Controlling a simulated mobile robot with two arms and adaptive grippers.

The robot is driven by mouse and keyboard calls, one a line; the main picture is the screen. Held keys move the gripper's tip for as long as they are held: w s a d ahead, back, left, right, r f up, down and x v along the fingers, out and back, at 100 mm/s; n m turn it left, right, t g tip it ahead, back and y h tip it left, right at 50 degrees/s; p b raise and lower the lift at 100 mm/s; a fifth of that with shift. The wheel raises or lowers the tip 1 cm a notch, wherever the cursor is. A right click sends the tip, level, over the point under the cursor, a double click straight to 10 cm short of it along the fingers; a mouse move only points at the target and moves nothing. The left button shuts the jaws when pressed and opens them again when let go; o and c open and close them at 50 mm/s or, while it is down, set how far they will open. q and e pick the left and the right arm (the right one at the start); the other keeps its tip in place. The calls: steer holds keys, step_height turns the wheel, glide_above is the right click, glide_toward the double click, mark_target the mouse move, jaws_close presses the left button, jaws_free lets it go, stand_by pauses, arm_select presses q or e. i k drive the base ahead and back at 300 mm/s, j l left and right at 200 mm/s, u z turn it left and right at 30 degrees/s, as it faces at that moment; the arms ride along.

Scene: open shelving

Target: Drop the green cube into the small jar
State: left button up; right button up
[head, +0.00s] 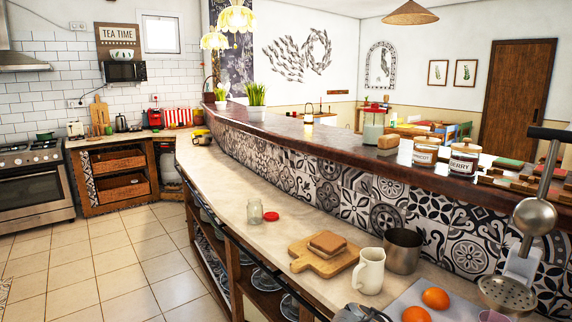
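A small clear glass jar (255,213) stands upright on the pale lower counter, left of the middle of the head view. A red lid (271,216) lies on the counter just right of it. The jar looks uncovered and empty. I cannot make out a green cube anywhere in this view. A dark mechanical part at the bottom edge, right of centre, looks like the top of my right gripper (362,313). It is cut off by the frame, so its fingers and anything in them are hidden. It is well apart from the jar. My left gripper is not in view.
A wooden board (323,258) with bread slices, a white pitcher (369,271), a metal pot (403,251) and oranges (435,298) crowd the near counter. A tiled ledge (345,195) rises behind. A ladle (535,215) and skimmer hang at right. Counter left of the jar is clear.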

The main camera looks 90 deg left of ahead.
mark_target(255, 222)
steer(key=k+j, duration=0.25)
steer(key=j, duration=0.25)
steer(key=k+j, duration=0.25)
steer(key=j, duration=0.25)
steer(key=k+j, duration=0.25)
steer(key=j, duration=0.25)
steer(key=k+j, duration=0.25)
steer(key=j, duration=0.25)
steer(key=k+j, duration=0.25)
steer(key=j, duration=0.25)
steer(key=k+j, duration=0.3)
steer(key=j, duration=0.2)
steer(key=k+j, duration=0.25)
steer(key=j, duration=0.25)
steer(key=k+j+u, duration=0.1)
steer(key=k+j, duration=0.15)
steer(key=j, duration=0.2)
steer(key=i+j, duration=0.25)
steer(key=i, duration=0.1)
